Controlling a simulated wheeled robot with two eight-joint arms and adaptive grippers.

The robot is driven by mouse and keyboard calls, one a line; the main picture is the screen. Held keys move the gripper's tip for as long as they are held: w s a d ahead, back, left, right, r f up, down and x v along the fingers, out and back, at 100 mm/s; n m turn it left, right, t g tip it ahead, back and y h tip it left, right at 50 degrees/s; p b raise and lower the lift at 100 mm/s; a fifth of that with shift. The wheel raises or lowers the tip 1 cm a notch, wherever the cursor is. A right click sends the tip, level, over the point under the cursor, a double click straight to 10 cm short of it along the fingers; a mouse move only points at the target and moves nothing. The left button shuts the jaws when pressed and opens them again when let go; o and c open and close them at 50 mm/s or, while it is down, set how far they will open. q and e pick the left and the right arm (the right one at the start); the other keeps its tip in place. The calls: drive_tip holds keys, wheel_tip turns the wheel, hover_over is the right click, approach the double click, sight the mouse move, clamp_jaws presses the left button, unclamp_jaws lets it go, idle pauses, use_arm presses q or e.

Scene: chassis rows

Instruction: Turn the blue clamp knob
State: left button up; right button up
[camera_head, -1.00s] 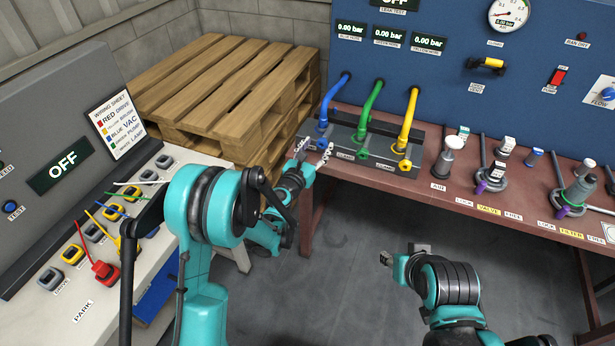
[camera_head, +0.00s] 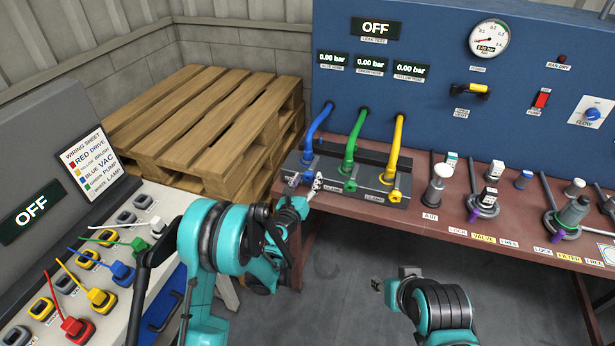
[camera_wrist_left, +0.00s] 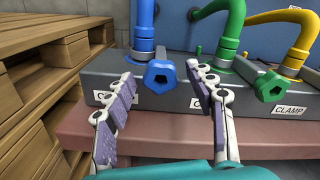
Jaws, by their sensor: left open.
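The blue clamp knob (camera_wrist_left: 160,77) is a five-lobed knob on the front of the dark clamp block (camera_wrist_left: 200,122), below the blue hose (camera_wrist_left: 144,28). My left gripper (camera_wrist_left: 168,98) is open, its two purple-padded fingers apart on either side of the knob in the wrist view, with no visible contact. In the head view, my left gripper (camera_head: 304,183) is at the left end of the block and largely hides the blue knob. The green knob (camera_wrist_left: 270,87) is to the right, outside the fingers. My right gripper (camera_head: 378,285) is low over the floor, its fingers unclear.
The yellow knob (camera_head: 394,196) is farther right on the block. The red-brown bench (camera_head: 440,222) holds several fittings to the right. A wooden pallet stack (camera_head: 200,130) stands left of the bench. A panel with plugs (camera_head: 72,330) is at the left.

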use_arm(q)
drive_tip(key=shift+s+r, duration=0.1)
drive_tip(key=shift+s, duration=0.05)
drive_tip(key=c, duration=1.2)
drive_tip(key=shift+o, duration=0.2)
